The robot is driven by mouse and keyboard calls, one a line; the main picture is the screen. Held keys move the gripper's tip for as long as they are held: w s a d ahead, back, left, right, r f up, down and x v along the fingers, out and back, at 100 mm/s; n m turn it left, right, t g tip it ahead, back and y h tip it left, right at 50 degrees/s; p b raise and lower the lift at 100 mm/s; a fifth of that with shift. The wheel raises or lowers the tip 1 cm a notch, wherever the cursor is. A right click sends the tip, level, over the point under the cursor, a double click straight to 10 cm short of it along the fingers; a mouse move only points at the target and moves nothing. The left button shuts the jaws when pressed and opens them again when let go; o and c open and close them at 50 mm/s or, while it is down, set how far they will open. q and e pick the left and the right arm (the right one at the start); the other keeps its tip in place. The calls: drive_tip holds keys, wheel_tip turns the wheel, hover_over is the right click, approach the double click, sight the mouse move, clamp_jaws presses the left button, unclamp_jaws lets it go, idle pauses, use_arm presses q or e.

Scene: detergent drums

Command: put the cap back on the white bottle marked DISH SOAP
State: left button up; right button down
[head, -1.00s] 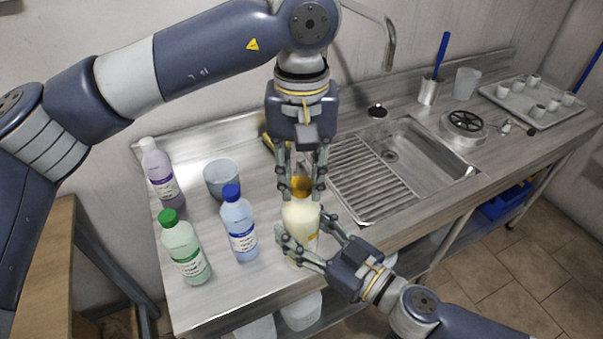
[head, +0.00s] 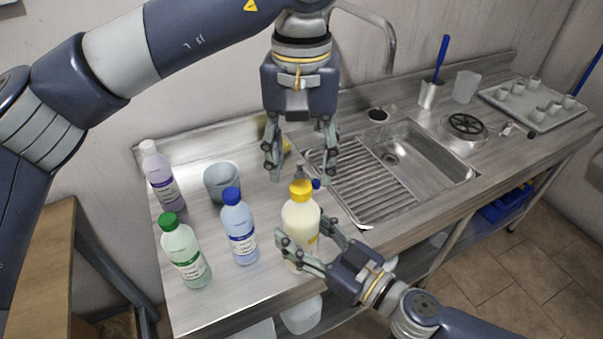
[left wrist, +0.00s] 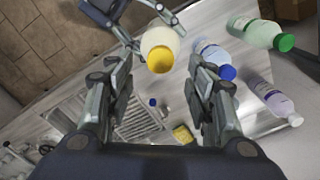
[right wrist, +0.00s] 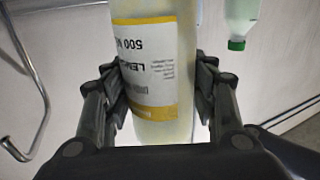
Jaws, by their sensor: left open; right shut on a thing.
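A cream-white bottle (head: 300,216) with a yellow-banded label stands upright near the counter's front edge. The label (right wrist: 150,65) is upside down in the right wrist view; "500" and "LEM" show, but I cannot read DISH SOAP. A yellow cap (head: 301,188) sits on the bottle's neck; it also shows in the left wrist view (left wrist: 160,60). I cannot tell how tight it is. My right gripper (head: 306,240) is shut on the bottle's body from the front right. My left gripper (head: 300,168) is open and empty above the cap, its fingers apart and clear of it.
A blue-capped bottle (head: 238,230), a green-capped bottle (head: 184,250), a purple bottle (head: 161,180) and a grey cup (head: 221,180) stand to the left. A small blue item (head: 316,183) lies behind the cap. The sink (head: 425,160) is to the right.

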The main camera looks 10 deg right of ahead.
use_arm(q)
wheel_tip(320, 180, up, 8)
idle(0.8)
